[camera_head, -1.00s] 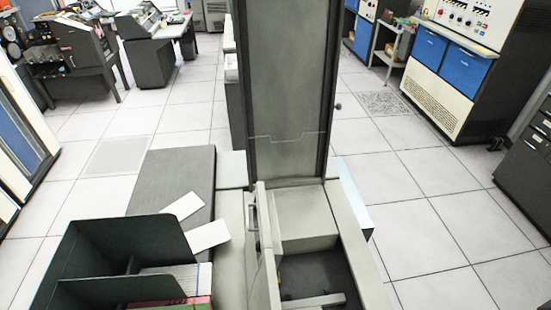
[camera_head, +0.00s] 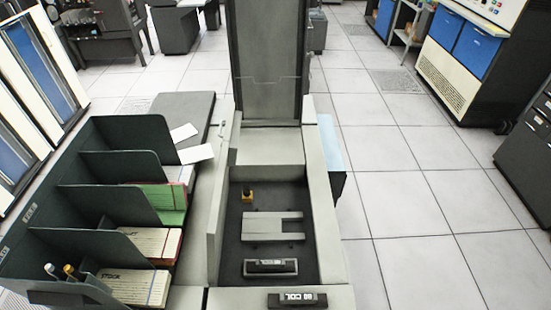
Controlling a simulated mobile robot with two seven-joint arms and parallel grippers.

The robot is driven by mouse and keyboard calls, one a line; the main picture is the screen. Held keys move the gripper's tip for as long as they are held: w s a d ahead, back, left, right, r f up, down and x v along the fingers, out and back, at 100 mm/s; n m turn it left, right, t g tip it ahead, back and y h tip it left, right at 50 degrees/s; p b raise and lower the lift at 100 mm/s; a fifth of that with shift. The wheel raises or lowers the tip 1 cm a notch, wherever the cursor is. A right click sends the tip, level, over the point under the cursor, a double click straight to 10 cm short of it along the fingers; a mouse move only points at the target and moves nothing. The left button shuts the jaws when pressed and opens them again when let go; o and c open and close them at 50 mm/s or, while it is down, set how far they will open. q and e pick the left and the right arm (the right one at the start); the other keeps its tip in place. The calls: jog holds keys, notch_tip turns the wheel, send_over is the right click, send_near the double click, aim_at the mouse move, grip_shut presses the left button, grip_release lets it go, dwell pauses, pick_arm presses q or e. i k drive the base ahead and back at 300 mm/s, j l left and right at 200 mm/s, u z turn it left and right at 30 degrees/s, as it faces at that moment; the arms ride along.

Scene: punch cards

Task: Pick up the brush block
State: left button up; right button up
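Two black blocks with pale labels are in view, and I cannot tell for sure which is the brush block. One black block (camera_head: 270,267) lies in the near part of the dark recessed bed (camera_head: 229,275) of the grey machine. The other, marked "80 COL" (camera_head: 297,299), sits on the machine's near ledge, close to the bottom edge of the picture. A grey notched plate (camera_head: 262,227) lies in the bed beyond the first block. A small yellow and dark piece (camera_head: 247,194) stands farther back in the bed. Neither of my grippers is in view.
A dark divided rack (camera_head: 115,205) with card decks and two pens stands left of the bed. Two white cards (camera_head: 195,153) lie on the grey surface behind it. A tall grey panel (camera_head: 268,90) rises behind the bed. Open tiled floor lies to the right.

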aim_at(261, 266)
jog(key=i+l+u, duration=0.2)
jog(key=u, duration=0.3)
jog(key=i+l+u, duration=0.1)
jog(key=l+u, duration=0.4)
jog(key=i+l+u, duration=0.1)
jog(key=l+u, duration=0.2)
jog(key=u, duration=0.2)
jog(key=l+u, duration=0.8)
jog(key=u, duration=0.25)
jog(key=k+l+u, duration=0.15)
jog(key=l+u, duration=0.15)
jog(key=u, duration=0.2)
jog(key=k+l+u, duration=0.2)
jog(key=u, duration=0.3)
jog(key=k+l+u, duration=0.25)
jog(key=u, duration=0.25)
